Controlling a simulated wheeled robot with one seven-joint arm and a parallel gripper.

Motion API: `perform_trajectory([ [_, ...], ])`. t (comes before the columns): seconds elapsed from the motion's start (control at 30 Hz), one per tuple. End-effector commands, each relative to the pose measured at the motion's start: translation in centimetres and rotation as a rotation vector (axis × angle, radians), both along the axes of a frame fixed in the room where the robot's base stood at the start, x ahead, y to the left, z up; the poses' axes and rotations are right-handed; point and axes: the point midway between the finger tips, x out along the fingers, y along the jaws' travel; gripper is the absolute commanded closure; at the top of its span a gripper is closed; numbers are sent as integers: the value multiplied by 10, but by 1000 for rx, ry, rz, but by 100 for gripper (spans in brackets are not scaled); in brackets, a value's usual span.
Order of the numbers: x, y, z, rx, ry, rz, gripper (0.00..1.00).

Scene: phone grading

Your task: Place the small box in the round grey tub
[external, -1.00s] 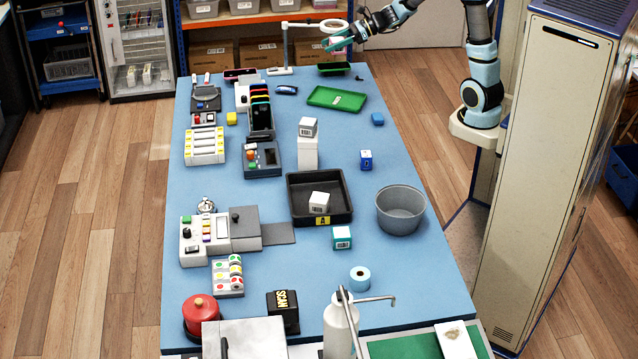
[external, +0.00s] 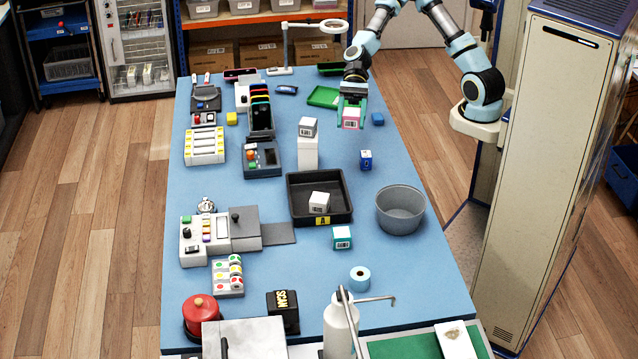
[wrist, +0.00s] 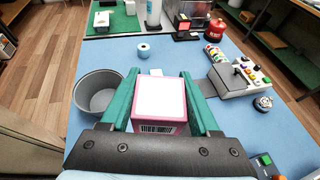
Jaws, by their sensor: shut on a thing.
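My gripper (external: 351,112) is shut on a small white box with a pink band and a barcode (external: 351,119). It holds the box above the table, near the green tray. The box also shows between the green fingers in the wrist view (wrist: 160,98). The round grey tub (external: 401,212) stands on the table near its right edge, below and to the right of my gripper in the external view. The tub is left of the held box in the wrist view (wrist: 97,92). Its visible inside looks empty.
A blue box (external: 366,160) stands between my gripper and the tub. A white box on a white block (external: 308,152) and a black tray (external: 346,214) holding another white box are to the left. A teal-banded box (external: 342,238) is near the tub.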

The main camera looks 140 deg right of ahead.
Motion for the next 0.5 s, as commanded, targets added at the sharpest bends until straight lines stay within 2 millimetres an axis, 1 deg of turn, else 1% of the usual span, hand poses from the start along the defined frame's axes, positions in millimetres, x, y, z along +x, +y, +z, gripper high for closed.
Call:
perform_trajectory([
  [0.03, 10, 24, 12, -3, -6, 80, 94],
  [0.1, 19, 57, 29, -4, -7, 187, 94],
  [0.17, 24, 82, 45, -4, -7, 273, 94],
  [0.2, 26, 98, 56, -3, -7, 326, 94],
  [0.33, 26, 137, 90, -3, -5, 462, 94],
  [0.4, 24, 152, 106, -3, -5, 515, 94],
  [0.5, 20, 168, 126, -2, -3, 576, 94],
])
